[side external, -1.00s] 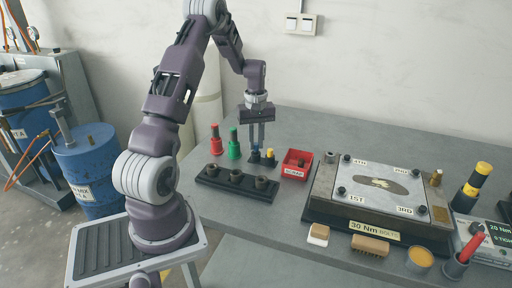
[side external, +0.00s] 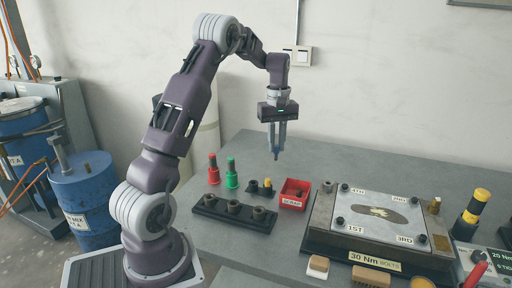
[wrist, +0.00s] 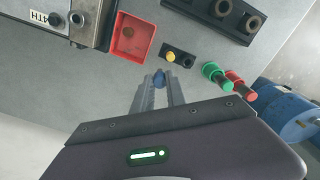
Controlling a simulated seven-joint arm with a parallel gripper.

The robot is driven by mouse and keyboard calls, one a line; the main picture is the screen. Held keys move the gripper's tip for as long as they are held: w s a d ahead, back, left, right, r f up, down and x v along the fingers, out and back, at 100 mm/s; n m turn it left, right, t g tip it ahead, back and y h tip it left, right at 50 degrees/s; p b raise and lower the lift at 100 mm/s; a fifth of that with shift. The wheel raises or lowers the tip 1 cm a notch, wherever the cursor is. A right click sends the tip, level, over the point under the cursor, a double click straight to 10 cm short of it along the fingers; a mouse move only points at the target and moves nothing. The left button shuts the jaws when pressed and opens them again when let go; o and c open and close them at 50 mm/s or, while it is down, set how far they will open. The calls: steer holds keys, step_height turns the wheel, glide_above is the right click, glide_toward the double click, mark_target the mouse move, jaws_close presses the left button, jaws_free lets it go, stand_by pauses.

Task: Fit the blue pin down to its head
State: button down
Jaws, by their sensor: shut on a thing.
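My gripper (side external: 278,152) is shut on the blue pin (side external: 276,155) and holds it in the air above the table. In the wrist view the blue pin (wrist: 158,80) shows between the fingertips; the fingers hide part of it. A black block (side external: 208,210) with three round grey sockets stands on the table, left of and below the gripper in the side view. A small black holder (side external: 255,188) carries a yellow pin (side external: 267,183); its other place is empty of the blue pin. A red pin (side external: 213,168) and a green pin (side external: 232,172) stand upright in matching collars.
A red scrap bin (side external: 293,201) stands beside the small holder. A large fixture (side external: 320,238) with a light plate and several bolts fills the right side. Brushes (side external: 318,265) lie at the front edge. The table behind is clear.

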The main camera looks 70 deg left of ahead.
steer(key=w+d+r, duration=0.4)
steer(key=w+d, duration=0.6)
steer(key=d, duration=0.4)
steer(key=shift+r, duration=0.2)
steer(key=shift+f, duration=0.1)
steer(key=shift+f, duration=2.85)
steer(key=shift+f, duration=1.8)
steer(key=c, duration=1.3)
jaws_free()
steer(key=shift+w+r, duration=0.1)
